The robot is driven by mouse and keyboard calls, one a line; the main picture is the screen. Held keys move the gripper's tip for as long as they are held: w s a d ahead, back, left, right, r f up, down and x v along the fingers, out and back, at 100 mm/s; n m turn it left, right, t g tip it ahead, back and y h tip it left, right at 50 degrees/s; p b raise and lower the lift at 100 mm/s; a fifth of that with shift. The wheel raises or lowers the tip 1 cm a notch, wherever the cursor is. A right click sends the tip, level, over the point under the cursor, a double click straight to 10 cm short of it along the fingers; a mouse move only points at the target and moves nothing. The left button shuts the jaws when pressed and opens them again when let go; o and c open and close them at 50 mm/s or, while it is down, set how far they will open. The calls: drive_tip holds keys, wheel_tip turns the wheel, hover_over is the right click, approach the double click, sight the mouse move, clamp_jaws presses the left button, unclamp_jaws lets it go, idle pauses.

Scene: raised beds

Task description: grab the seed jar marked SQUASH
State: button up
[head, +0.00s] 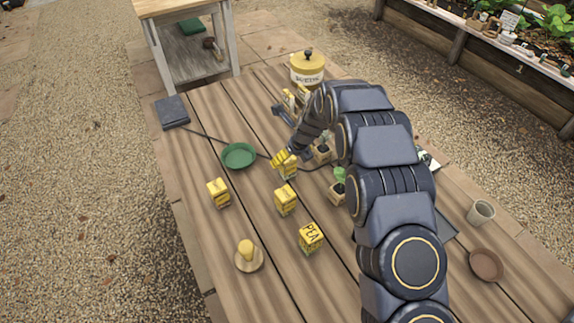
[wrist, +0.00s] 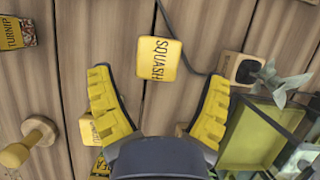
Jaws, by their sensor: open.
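The SQUASH seed jar (wrist: 158,60) is a yellow block-shaped jar with dark lettering, upright on the table. In the wrist view it lies ahead of my gripper (wrist: 160,105), roughly centred beyond the two yellow fingertips. My gripper is open and empty, its fingers spread apart. In the head view my gripper (head: 281,158) is over a yellow jar (head: 289,173), which seems to be the same one, partly hidden by the fingers. The TURNIP jar (wrist: 15,32) stands at the left in the wrist view. The PEA jar (head: 310,238) stands nearer in the head view.
Another yellow jar (head: 286,200) stands between the PEA jar and my gripper. A green dish (head: 238,156) lies left of the gripper. A round wooden piece with a yellow knob (head: 248,256) is near the front. A seedling pot (wrist: 240,68) stands right of SQUASH, beside a dark cable.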

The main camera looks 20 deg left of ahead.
sight(287, 170)
drive_tip(key=x, duration=0.5)
drive_tip(key=shift+s+a, duration=0.1)
drive_tip(key=shift+s, duration=0.1)
drive_tip(key=c, duration=1.2)
drive_tip(key=shift+r, duration=0.15)
